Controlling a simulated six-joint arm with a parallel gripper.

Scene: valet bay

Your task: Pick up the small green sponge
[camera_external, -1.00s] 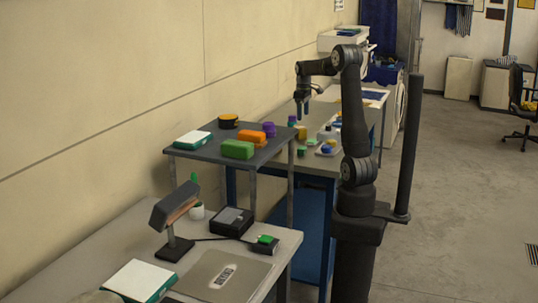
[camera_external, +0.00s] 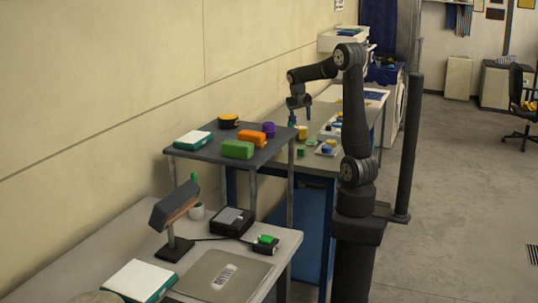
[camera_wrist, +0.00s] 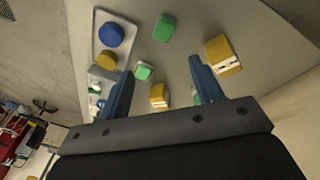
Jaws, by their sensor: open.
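My gripper (camera_external: 299,116) is open and empty above the far worktable, fingers pointing down. In the wrist view its two blue fingers (camera_wrist: 161,72) stand wide apart. Two small green blocks show in the wrist view: a darker one (camera_wrist: 165,27) at the top and a paler one (camera_wrist: 144,71) between the fingertips in the picture, below the gripper. On the far worktable (camera_external: 317,168) I see a small green block (camera_external: 301,153) and a paler green one (camera_external: 311,142). I cannot tell which is the small green sponge. A larger green block (camera_external: 238,149) lies on the dark shelf.
Yellow blocks (camera_wrist: 223,54) and (camera_wrist: 158,95) lie close to the green ones. A tray (camera_wrist: 97,24) holds a round blue item (camera_wrist: 111,35) and a yellow one. The dark raised shelf (camera_external: 205,155) stands nearer the camera, with orange and purple items on it.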

